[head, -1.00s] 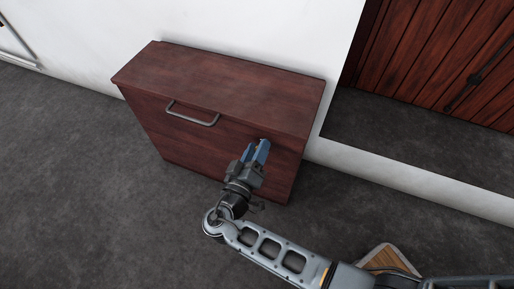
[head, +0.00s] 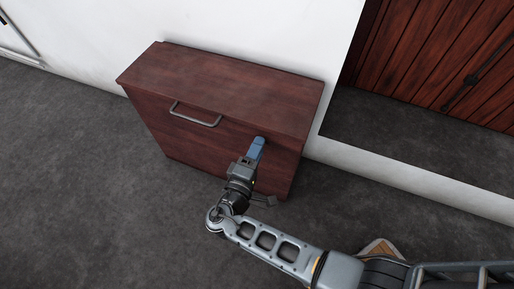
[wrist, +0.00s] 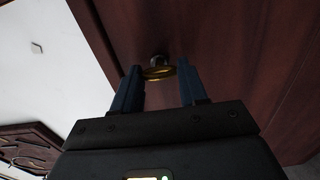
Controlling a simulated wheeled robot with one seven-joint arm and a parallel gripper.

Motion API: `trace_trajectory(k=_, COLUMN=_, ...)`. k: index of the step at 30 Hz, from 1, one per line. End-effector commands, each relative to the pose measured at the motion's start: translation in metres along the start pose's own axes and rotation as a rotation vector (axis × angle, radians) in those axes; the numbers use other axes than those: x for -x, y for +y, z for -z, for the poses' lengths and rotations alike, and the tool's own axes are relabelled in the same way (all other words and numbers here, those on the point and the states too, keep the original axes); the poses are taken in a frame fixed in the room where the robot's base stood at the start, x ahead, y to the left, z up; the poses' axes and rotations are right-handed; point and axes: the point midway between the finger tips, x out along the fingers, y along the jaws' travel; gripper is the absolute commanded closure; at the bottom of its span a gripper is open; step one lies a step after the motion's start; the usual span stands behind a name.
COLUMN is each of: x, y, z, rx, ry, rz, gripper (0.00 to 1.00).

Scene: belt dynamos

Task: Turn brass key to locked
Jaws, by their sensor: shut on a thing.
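The brass key (wrist: 158,72) shows in the wrist view as a gold bow between my blue fingertips, with a grey round lock (wrist: 158,60) just behind it on the dark red wooden front. My gripper (wrist: 160,82) is shut on the key's bow. In the head view my gripper (head: 258,147) meets the front of the wooden cabinet (head: 215,85), right of its handle, and the key is hidden behind the fingers. The key's exact turn angle is hard to tell.
A grey bar handle (head: 195,115) sits on the cabinet front, left of my gripper. The cabinet stands against a white wall (head: 270,35). A low white ledge (head: 400,178) runs to the right. Grey floor (head: 90,170) in front is clear.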

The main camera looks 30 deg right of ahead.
Motion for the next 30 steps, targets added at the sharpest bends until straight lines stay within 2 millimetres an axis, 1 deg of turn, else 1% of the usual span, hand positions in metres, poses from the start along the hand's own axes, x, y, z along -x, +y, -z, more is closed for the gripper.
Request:
trace_trajectory(k=6, x=0.0009, y=-0.0005, z=0.0011, rx=0.032, ry=0.004, rz=0.001, gripper=0.88)
trace_trajectory(k=17, x=0.001, y=-0.0008, z=0.0013, rx=0.036, ry=0.005, rz=0.001, gripper=0.88)
trace_trajectory(k=18, x=0.001, y=-0.0008, z=0.0013, rx=0.036, ry=0.005, rz=0.001, gripper=0.57)
trace_trajectory(k=26, x=0.0006, y=-0.0005, z=0.0008, rx=0.035, ry=0.003, rz=0.001, gripper=0.32)
trace_trajectory(k=30, x=0.0004, y=-0.0004, z=0.0005, rx=0.034, ry=0.002, rz=0.0, gripper=0.32)
